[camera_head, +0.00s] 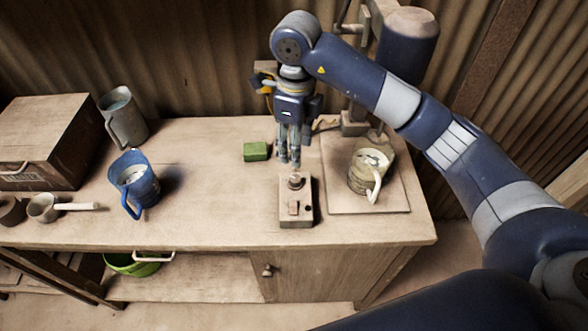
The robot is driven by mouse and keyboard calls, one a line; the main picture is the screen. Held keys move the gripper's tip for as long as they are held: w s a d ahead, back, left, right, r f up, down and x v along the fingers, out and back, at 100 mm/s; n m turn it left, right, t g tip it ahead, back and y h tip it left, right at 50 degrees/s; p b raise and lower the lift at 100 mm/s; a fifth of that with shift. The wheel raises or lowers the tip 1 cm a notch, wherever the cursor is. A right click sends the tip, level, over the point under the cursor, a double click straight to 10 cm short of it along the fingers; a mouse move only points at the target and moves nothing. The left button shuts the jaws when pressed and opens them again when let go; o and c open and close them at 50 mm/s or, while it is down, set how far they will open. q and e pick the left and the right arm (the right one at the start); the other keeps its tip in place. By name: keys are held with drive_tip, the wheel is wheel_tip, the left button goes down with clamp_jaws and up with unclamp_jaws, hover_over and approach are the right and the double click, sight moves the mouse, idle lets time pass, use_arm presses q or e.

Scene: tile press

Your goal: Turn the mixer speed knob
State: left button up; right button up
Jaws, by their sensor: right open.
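A small control box (296,218) sits on the bench near its front edge, right of the middle. A round mixer speed knob (295,181) stands at the box's far end, with a reddish switch (293,207) nearer the front. My right gripper (289,164) points straight down just above and behind the knob, apart from it as far as I can tell. It is open and holds nothing; its fingers look close together from this angle. The mixer (407,38) stands behind my right arm, which partly hides it. My left gripper is not in view.
A cream jug (362,178) stands on a square board (395,196) right of the box. A green block (255,151) lies left of the gripper. A blue jug (135,180), grey pitcher (123,117), scoop (45,208) and wooden box (45,140) are farther left. Bare bench lies between.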

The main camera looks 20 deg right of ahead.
sight(295, 178)
wheel_tip(295, 178, down, 9)
drive_tip(key=shift+f+p, duration=0.1)
drive_tip(key=shift+p, duration=1.15)
drive_tip(key=shift+f, duration=0.7)
clamp_jaws()
